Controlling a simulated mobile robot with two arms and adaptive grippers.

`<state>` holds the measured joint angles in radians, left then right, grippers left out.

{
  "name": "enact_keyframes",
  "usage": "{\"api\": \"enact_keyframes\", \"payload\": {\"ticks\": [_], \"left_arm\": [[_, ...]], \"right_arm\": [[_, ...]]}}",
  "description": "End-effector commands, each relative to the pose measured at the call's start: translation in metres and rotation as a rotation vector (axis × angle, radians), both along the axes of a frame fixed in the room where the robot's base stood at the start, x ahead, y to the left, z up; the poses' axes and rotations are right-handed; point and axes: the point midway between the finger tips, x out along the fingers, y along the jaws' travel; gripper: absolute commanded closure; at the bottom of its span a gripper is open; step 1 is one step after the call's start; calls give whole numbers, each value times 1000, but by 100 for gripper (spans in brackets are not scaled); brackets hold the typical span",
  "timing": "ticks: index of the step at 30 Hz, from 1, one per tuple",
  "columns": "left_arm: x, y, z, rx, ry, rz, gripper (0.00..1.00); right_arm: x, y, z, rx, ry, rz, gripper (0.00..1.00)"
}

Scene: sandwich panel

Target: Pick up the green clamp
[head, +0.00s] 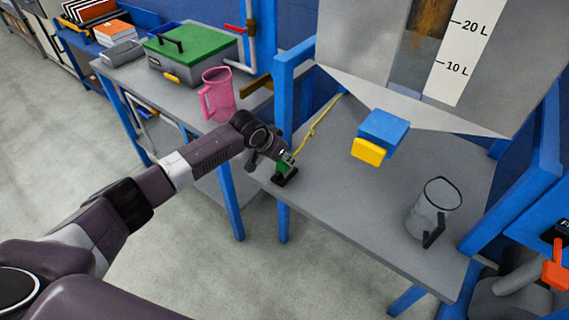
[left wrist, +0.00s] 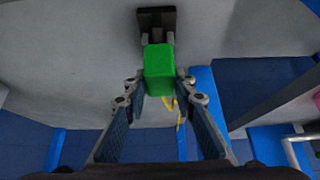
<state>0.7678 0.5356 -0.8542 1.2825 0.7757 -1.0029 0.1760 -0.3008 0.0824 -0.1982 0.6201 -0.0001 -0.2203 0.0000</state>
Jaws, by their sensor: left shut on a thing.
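The green clamp (head: 283,167) is a small green block with a black part, at the near left corner of the grey table. My left gripper (head: 286,157) is at the clamp. In the left wrist view the green block (left wrist: 159,70) sits between the fingertips of my left gripper (left wrist: 160,88), which is shut on it. The clamp's black end points away from the gripper. I cannot tell whether the clamp touches the table. My right gripper is not in view.
A yellow hose (head: 315,128) runs from the hopper (head: 400,100) towards the clamp. A blue and yellow valve (head: 372,145) hangs under the hopper. A clear jug (head: 433,208) stands right on the table (head: 345,205). A pink jug (head: 217,95) and green-lidded box (head: 190,55) are on the left bench.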

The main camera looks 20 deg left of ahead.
Motion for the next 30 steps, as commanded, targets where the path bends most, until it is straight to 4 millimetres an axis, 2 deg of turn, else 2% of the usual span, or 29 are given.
{"api": "enact_keyframes", "payload": {"ticks": [1,3,12,17,23,30], "left_arm": [[0,0,0,0,0,0,92],[0,0,0,0,0,0,100],[0,0,2,0,-1,0,100],[1,0,12,-1,-4,0,100],[2,0,46,-2,-7,1,100],[2,0,116,-1,-9,-1,100]], "right_arm": [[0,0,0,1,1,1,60],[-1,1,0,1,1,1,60],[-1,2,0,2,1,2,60],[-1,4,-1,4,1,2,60],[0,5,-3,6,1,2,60],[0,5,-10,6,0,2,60]]}}
